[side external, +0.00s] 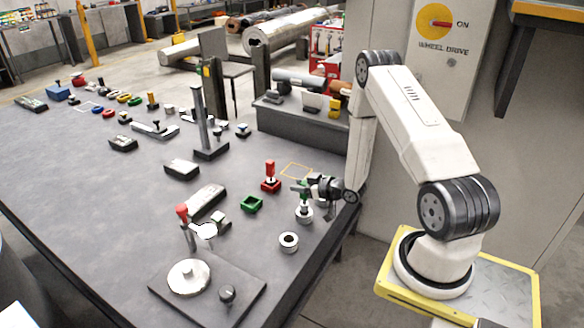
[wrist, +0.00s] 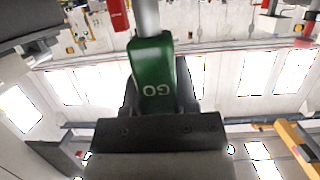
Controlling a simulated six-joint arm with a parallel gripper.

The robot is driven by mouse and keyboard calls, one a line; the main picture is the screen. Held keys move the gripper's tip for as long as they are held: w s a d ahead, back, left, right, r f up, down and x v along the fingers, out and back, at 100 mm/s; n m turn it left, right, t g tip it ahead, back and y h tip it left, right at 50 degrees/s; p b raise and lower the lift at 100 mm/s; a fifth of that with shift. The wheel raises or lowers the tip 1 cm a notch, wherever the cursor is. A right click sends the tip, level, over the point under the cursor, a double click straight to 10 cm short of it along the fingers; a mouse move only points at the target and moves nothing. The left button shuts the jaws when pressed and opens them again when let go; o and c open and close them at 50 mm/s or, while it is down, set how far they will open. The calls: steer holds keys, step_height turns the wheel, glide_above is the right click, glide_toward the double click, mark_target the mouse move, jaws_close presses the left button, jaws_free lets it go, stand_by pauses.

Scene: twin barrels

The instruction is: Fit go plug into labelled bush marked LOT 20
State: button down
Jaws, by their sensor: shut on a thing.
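My gripper (side external: 308,188) is shut on the green handle of the go plug (side external: 304,189) near the table's right edge. In the wrist view the handle (wrist: 157,80) fills the middle, its GO mark upside down, with a grey metal shank (wrist: 147,18) at its end. In the side view a metal bush (side external: 304,215) is directly under the plug. I cannot tell whether the plug's tip is above it, touching it or inside it. A second ring-shaped bush (side external: 289,241) stands nearer the camera. No LOT 20 label is readable on either bush.
An empty green holder (side external: 251,204) and a red-handled plug (side external: 270,170) in a red holder stand to the left. A column stand (side external: 208,140) rises behind. A plate with a disc (side external: 188,277) is at the front. The table's right edge is close.

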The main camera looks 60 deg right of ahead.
mark_target(301, 196)
steer(key=shift+f, duration=2)
steer(key=shift+c, duration=1.4)
jaws_free()
steer(key=shift+s, duration=0.15)
steer(key=v, duration=0.7)
steer(key=shift+s+r, duration=0.2)
steer(key=shift+w, duration=0.1)
